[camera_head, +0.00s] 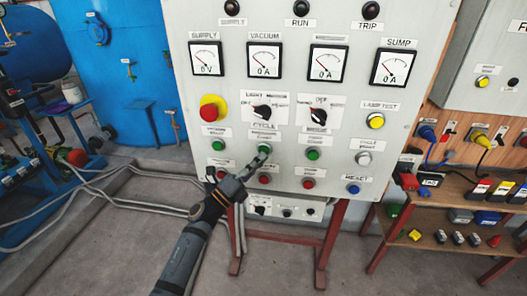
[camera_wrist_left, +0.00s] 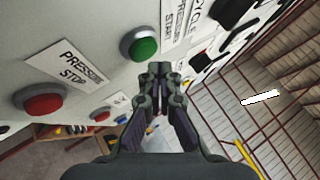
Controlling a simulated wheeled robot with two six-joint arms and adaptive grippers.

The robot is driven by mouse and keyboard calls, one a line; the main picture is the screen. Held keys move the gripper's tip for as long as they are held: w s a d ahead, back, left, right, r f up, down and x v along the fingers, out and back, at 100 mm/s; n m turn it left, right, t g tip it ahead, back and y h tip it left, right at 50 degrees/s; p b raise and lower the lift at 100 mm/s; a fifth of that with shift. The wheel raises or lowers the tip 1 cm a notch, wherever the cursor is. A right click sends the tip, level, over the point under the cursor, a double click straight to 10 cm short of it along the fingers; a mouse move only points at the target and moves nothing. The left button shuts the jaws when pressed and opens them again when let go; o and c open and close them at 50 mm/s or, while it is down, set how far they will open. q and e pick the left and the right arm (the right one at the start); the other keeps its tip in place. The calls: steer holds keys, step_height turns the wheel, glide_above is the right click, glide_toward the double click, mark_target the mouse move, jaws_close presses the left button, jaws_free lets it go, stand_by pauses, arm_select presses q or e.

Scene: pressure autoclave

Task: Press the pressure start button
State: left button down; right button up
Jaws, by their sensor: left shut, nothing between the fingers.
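The pressure start button is a round green button, with a "PRESSURE START" label beside it in the left wrist view (camera_wrist_left: 140,46). In the head view it is the middle-left green button (camera_head: 264,149) on the grey control panel (camera_head: 240,95). My left gripper (camera_head: 262,155) is shut and empty, its tips at the lower edge of that button in the head view. In the left wrist view the closed tips (camera_wrist_left: 160,69) are just beside the button. I cannot tell whether they touch it. My right gripper is not in view.
A red pressure stop button (camera_wrist_left: 43,102) lies close by on the panel. A red-and-yellow emergency stop (camera_head: 212,108) and other green buttons (camera_head: 217,145) surround the spot. A shelf (camera_head: 445,243) with small items stands at the right.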

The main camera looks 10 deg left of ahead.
arm_select(q)
steer(key=shift+s+d+p, duration=0.2)
steer(key=shift+s+p, duration=0.25)
steer(key=shift+s, duration=2.1)
